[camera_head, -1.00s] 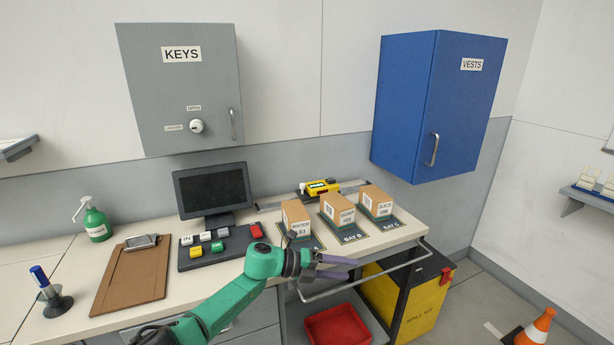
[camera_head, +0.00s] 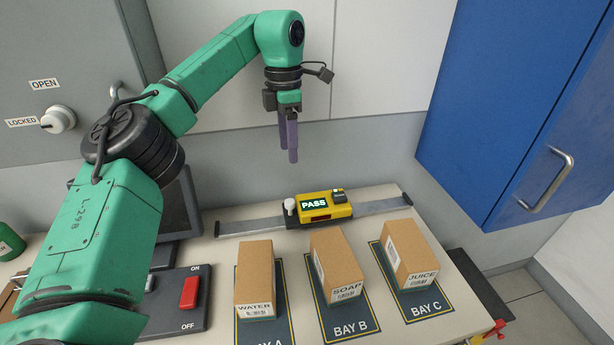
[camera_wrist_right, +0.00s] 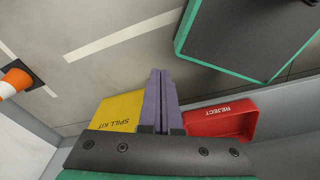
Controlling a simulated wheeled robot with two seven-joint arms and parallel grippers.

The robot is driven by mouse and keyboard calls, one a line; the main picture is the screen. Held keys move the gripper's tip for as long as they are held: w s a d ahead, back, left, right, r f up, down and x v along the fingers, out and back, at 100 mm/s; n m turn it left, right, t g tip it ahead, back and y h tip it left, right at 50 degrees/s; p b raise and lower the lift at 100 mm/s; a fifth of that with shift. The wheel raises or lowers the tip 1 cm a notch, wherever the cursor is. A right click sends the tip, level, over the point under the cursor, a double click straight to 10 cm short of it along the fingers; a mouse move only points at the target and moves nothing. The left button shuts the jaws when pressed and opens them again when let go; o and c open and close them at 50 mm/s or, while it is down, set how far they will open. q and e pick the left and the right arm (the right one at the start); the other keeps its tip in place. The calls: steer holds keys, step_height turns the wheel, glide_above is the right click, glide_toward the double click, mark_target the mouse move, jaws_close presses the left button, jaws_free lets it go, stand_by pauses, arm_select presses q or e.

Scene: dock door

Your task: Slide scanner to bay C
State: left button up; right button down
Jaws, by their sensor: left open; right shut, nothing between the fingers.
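The yellow scanner (camera_head: 340,211) sits on a grey metal rail (camera_head: 245,226) at the back of the counter, behind the Bay B box. Its screen reads PASS, and a white knob (camera_head: 290,205) stands at its left end. My left gripper (camera_head: 289,150) points down, open and empty, above and slightly left of the scanner, apart from it. Bay C (camera_head: 428,308) is the rightmost marked mat and carries the juice box (camera_head: 408,250). My right gripper (camera_wrist_right: 160,78) shows in the right wrist view, shut with its purple fingers together and nothing between them.
The soap box (camera_head: 338,265) stands on Bay B and the water box (camera_head: 254,275) on Bay A, in front of the rail. The blue vests cabinet (camera_head: 510,100) hangs at right. The right wrist view shows a red reject bin (camera_wrist_right: 220,120) and yellow spill kit (camera_wrist_right: 115,112) below.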

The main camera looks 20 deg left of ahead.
arm_select(q)
step_height(320, 180, down, 4)
steer(key=s, duration=0.2)
steer(key=p, duration=0.2)
glide_above(289, 201)
steer(key=f, duration=0.4)
steer(key=shift+s+a+f, duration=0.1)
steer(key=shift+a+f, duration=0.1)
steer(key=shift+f, duration=0.05)
steer(key=f, duration=0.3)
steer(key=f+p, duration=0.1)
steer(key=f, duration=0.1)
steer(key=shift+d, duration=0.25)
steer(key=shift+f, duration=0.3)
steer(key=shift+c, duration=1)
jaws_close()
arm_select(e)
steer(key=s+r, duration=0.2)
steer(key=s, duration=0.1)
steer(key=shift+s+r, duration=0.25)
steer(key=shift+r, duration=0.15)
